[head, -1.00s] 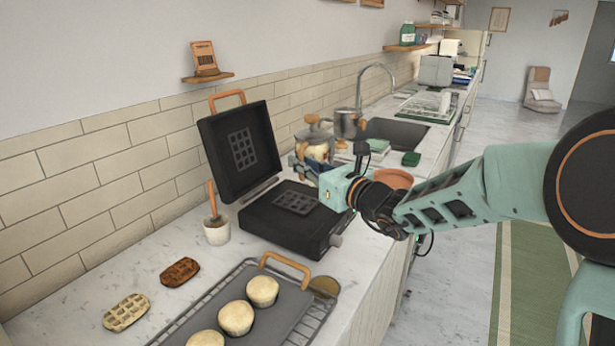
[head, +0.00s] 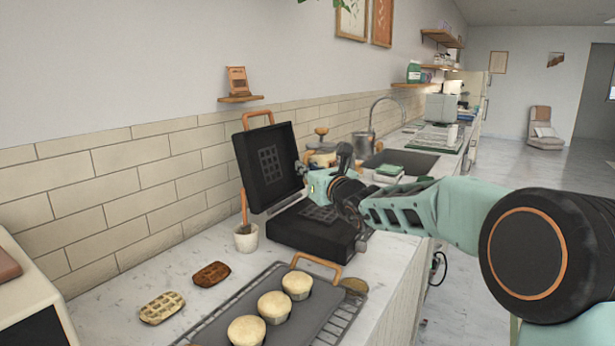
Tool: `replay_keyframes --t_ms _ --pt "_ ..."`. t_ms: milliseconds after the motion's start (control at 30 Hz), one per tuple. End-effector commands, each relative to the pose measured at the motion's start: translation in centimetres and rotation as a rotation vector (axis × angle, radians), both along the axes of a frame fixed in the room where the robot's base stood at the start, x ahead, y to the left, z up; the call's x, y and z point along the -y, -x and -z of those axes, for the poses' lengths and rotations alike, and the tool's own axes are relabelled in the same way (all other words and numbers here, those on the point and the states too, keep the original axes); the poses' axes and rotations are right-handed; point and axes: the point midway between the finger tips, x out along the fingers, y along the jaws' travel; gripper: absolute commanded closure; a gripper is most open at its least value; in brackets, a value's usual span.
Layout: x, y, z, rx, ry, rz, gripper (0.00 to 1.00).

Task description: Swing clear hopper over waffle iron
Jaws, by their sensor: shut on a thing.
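The clear hopper (head: 322,157), with a wooden knob on top, is behind the waffle iron in the head view, beside its raised lid. Its lower part is hidden by my gripper. The black waffle iron (head: 300,230) stands open on the counter. Its lid (head: 268,165) with an orange handle is raised at the back, and its lower plate is partly covered by my arm. My gripper (head: 305,176) is shut on the hopper, though the contact is mostly hidden. It is above the right rear part of the iron, close to the lid's right edge.
A rack and tray (head: 300,315) with several pale muffins is in front of the iron. A light waffle (head: 162,307) and a brown waffle (head: 211,274) lie left of it. A white cup (head: 246,237) with a brush stands by the iron. The sink (head: 400,160) is behind.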

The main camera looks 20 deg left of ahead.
Motion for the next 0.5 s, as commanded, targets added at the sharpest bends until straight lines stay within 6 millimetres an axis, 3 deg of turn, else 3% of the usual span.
replay_keyframes --t_ms 500 --pt "-0.88 -0.05 -0.17 0.003 -0.001 0.000 1.00"
